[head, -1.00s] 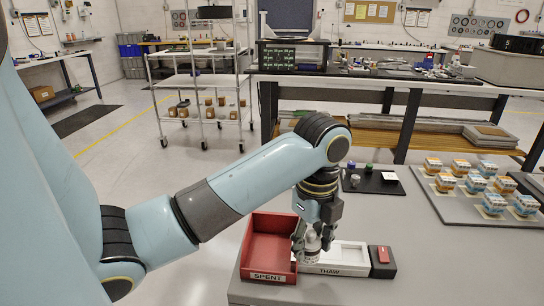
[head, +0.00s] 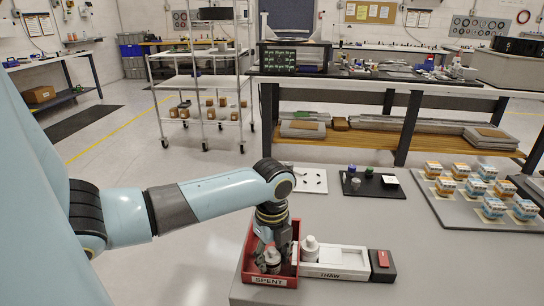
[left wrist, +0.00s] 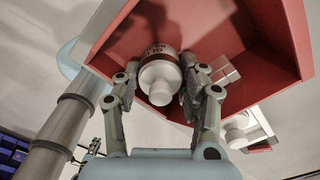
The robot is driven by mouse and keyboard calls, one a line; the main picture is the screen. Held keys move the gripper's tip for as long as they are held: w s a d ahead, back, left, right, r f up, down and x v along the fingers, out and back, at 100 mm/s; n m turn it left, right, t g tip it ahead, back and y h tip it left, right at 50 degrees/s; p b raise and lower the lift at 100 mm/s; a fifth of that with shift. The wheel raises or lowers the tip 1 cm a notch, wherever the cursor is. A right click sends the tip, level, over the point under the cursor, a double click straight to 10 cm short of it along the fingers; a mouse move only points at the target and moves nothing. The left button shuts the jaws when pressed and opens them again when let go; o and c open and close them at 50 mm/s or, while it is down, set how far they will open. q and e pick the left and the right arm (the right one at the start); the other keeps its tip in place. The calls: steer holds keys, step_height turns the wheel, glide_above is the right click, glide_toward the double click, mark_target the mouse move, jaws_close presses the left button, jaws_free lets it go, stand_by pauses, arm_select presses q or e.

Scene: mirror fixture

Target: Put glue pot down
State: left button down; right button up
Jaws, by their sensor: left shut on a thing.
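My left gripper (head: 268,258) points down inside the red box marked SPENT (head: 266,281). Its fingers are shut on a glue pot, a white pot with a dark-printed label and white cap (left wrist: 158,82), seen between both fingers in the left wrist view. The red box's wall (left wrist: 285,35) surrounds it there. I cannot tell whether the pot touches the box floor. A second white pot (head: 310,248) stands upright in the white tray marked THAW (head: 345,262); it also shows in the left wrist view (left wrist: 237,133). My right gripper is not in view.
A red-topped black block (head: 383,261) sits at the THAW tray's right end. Behind are a white plate (head: 304,180) with small parts and a black mat (head: 380,190) with small pots. The tabletop at front right is clear.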

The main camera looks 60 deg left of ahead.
arm_select(q)
steer(key=shift+f, duration=0.15)
steer(key=c, duration=1)
jaws_free()
step_height(320, 180, up, 12)
steer(key=shift+r, duration=0.15)
